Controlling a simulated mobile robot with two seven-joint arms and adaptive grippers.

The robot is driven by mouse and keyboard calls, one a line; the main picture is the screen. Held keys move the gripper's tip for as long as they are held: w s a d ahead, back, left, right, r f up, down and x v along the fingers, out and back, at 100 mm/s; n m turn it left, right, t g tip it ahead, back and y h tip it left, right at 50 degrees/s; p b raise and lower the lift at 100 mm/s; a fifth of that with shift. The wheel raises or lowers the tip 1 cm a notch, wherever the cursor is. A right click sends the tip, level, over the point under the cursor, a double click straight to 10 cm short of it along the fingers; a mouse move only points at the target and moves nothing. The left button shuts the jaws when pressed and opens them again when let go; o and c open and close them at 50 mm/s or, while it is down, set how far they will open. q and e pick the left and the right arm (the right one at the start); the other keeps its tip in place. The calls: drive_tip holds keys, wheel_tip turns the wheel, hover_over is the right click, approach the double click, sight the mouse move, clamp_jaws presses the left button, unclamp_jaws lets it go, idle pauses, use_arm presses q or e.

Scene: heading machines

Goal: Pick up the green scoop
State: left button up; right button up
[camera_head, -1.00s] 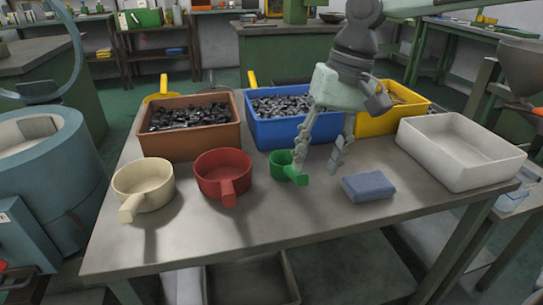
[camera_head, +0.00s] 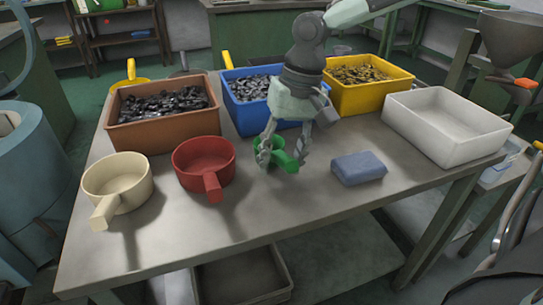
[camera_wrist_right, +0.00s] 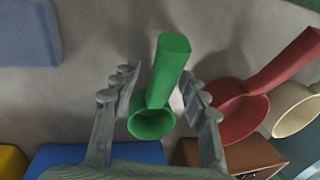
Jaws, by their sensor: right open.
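The green scoop (camera_head: 283,153) stands on the table in front of the blue bin. Its handle points towards the front of the table. My right gripper (camera_head: 281,160) is open above the scoop, with one finger on each side of it. In the right wrist view the green scoop (camera_wrist_right: 157,95) shows between the two spread fingers of my right gripper (camera_wrist_right: 160,90), with clear gaps on both sides. I cannot tell from the views how far the fingertips are above the table. My left gripper is not in view.
A red scoop (camera_head: 204,160) and a cream scoop (camera_head: 117,184) stand to the left. A blue block (camera_head: 358,168) lies close on the right. Brown (camera_head: 165,136), blue (camera_head: 236,117) and yellow (camera_head: 345,99) bins stand behind; a white bin (camera_head: 446,141) is at right. The table front is clear.

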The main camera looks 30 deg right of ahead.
sight(281, 153)
clamp_jaws()
idle(0.4)
